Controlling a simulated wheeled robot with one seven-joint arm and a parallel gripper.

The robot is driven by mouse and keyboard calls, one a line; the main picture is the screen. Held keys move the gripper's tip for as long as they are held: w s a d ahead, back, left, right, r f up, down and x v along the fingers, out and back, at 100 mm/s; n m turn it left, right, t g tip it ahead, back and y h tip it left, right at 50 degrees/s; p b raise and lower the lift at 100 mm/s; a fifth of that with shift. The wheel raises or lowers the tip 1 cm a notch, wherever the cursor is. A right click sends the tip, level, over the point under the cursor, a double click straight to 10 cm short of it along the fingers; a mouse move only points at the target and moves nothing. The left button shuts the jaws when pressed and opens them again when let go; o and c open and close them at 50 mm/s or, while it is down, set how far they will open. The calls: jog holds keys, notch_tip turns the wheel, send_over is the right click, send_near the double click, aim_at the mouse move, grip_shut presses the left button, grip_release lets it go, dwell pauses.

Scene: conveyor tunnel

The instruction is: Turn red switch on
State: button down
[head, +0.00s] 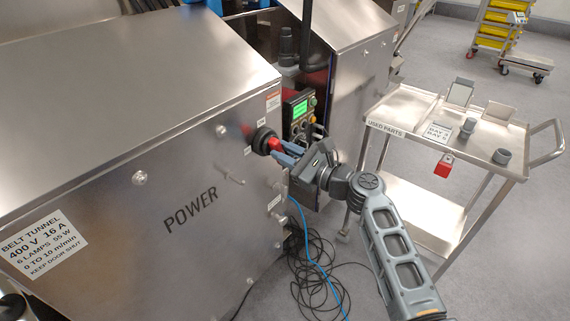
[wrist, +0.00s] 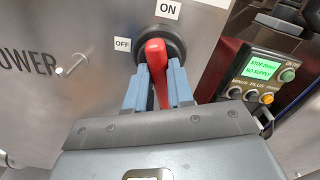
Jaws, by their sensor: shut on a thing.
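The red switch (head: 274,144) sticks out from a round black mount (head: 261,139) on the end of the steel cabinet marked POWER. In the wrist view the red switch (wrist: 154,52) stands in front of its black mount (wrist: 177,46). An ON label (wrist: 169,10) is above it and an OFF label (wrist: 122,44) is to its left. My gripper (head: 285,152) reaches in from the right. In the wrist view my gripper (wrist: 158,88) has its blue fingers closed on both sides of the red handle. Which label the handle points to is hard to tell.
A control panel (wrist: 264,68) with a green screen reading NO SUPPLY is at the right. A bare peg (wrist: 73,66) sticks out beside the POWER lettering. A steel cart (head: 403,103) stands right of my arm. Black and blue cables (head: 318,270) lie on the floor below.

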jog(key=m+p, duration=0.1)
jog(key=m, duration=0.1)
jog(key=shift+r+m+p, duration=0.1)
jog(key=shift+m+p, duration=0.2)
jog(key=shift+p, duration=0.05)
jog(key=shift+s+m+p, duration=0.1)
jog(key=shift+m+p, duration=0.55)
jog(key=shift+m, duration=0.25)
jog(key=shift+f, duration=0.2)
jog(key=c, duration=1)
grip_release()
jog(key=shift+v, duration=3.85)
